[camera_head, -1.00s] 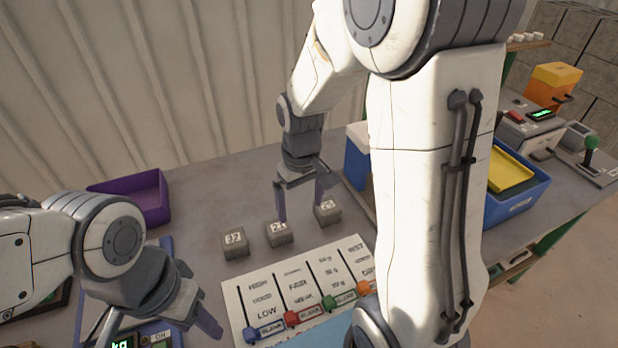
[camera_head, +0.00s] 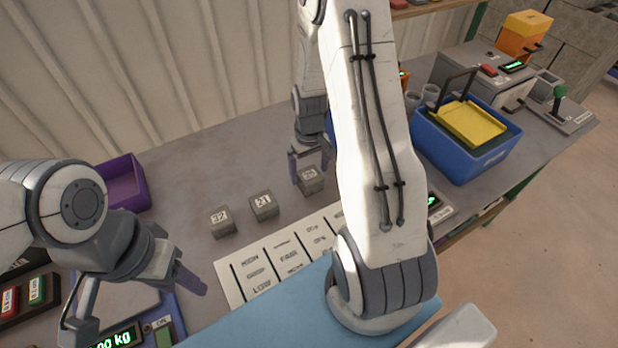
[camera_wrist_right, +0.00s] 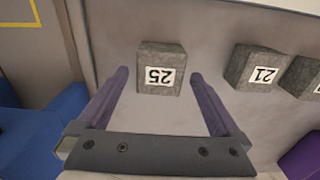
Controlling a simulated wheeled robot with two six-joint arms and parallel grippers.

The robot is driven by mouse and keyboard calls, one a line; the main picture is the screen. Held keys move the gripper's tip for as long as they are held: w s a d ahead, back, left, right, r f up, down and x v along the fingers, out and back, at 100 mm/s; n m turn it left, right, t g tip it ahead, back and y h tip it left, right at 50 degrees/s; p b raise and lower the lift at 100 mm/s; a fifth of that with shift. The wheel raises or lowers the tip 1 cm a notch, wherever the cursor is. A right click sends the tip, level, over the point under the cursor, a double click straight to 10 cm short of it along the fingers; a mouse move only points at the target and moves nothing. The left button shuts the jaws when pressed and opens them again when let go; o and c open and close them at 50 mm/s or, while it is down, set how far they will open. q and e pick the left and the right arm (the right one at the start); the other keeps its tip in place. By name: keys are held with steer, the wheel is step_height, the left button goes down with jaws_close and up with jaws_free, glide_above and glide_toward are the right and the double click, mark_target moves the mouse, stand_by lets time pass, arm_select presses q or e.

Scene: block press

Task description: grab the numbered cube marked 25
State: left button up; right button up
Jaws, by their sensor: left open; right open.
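The grey cube marked 25 (camera_wrist_right: 161,68) lies on the table in the right wrist view, between and slightly beyond the fingertips of my right gripper (camera_wrist_right: 155,82). In the head view this cube (camera_head: 311,180) is the rightmost of three, and my right gripper (camera_head: 310,167) is right over it. The right gripper is open, with one purple finger on each side of the cube. The cube marked 21 (camera_head: 263,205) and the cube marked 32 (camera_head: 221,222) stand in a row to its left. My left gripper (camera_head: 130,305) is open and empty at the lower left.
A printed chart (camera_head: 262,268) lies in front of the cubes. A purple bin (camera_head: 125,183) stands at the back left. A blue crate (camera_head: 465,160) with a yellow tray (camera_head: 474,122) stands at the right. A scale display (camera_head: 118,338) shows at the lower left.

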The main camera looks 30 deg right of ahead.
steer(key=shift+f, duration=1.3)
jaws_close()
steer(key=shift+r, duration=0.1)
